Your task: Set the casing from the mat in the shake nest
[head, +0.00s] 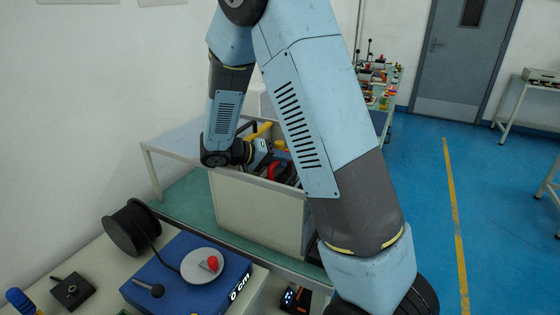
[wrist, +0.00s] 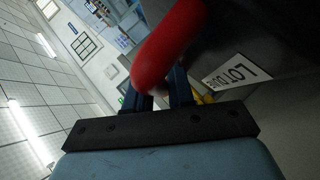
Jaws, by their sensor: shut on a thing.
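My gripper (head: 264,157) is mostly hidden behind my own arm in the head view, over the grey bin. In the wrist view its two dark blue fingers (wrist: 163,88) are shut on a rounded red thing (wrist: 168,45). Red also shows beside the gripper in the head view (head: 277,170). I cannot tell for sure whether this red thing is the casing.
A grey open bin (head: 255,215) with several things in it stands on a green-topped bench (head: 190,208). A black spool (head: 132,228) and a small black device (head: 71,291) lie at the left. A white label (wrist: 236,73) shows in the wrist view. Blue floor is clear at the right.

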